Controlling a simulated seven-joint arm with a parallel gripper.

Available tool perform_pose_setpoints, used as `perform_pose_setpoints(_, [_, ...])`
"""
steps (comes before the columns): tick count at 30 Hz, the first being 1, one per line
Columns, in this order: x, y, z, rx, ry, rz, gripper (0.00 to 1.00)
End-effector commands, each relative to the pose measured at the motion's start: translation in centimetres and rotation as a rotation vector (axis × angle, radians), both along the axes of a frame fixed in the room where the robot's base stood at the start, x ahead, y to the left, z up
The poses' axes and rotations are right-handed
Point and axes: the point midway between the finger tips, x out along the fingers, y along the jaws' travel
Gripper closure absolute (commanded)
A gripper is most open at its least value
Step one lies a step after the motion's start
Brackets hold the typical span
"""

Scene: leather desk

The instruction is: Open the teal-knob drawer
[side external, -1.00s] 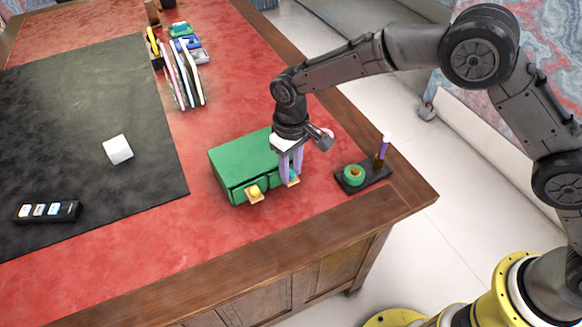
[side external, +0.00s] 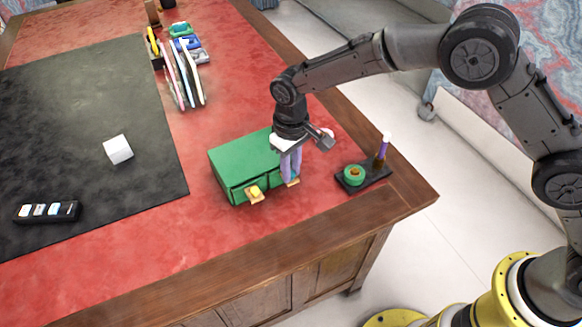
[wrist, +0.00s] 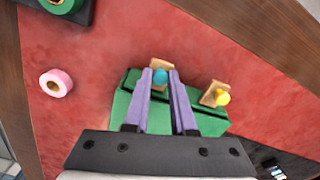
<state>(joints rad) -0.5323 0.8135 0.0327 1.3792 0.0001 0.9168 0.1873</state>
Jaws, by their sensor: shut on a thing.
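A green drawer box (side external: 240,155) sits on the red desk top near the front right corner. It also shows in the wrist view (wrist: 125,112). Its front has two wooden knob plates, one with a yellow knob (side external: 254,190) and one with a teal knob (wrist: 158,77). My gripper (side external: 291,182) points down at the front of the box, on the teal-knob side. In the wrist view its two purple fingers (wrist: 160,74) are shut on the teal knob. The fingers hide that knob in the side view. No clear gap shows at the teal-knob drawer.
A black tray (side external: 376,178) with a green tape roll (side external: 354,175) and an upright purple item stands right of the box. A pink roll (wrist: 56,82) lies near it. Red desk surface in front of the drawers is clear up to the wooden edge.

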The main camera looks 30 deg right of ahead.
Motion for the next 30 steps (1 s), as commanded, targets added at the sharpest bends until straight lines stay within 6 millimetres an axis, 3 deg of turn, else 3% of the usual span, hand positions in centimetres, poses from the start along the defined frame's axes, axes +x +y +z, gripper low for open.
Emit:
perform_pose_setpoints(17, [-0.1,0.0,0.2,0.001,-0.003,0.000,1.00])
perform_pose_setpoints(30, [-7.1,-0.5,0.3,0.002,-0.003,0.002,1.00])
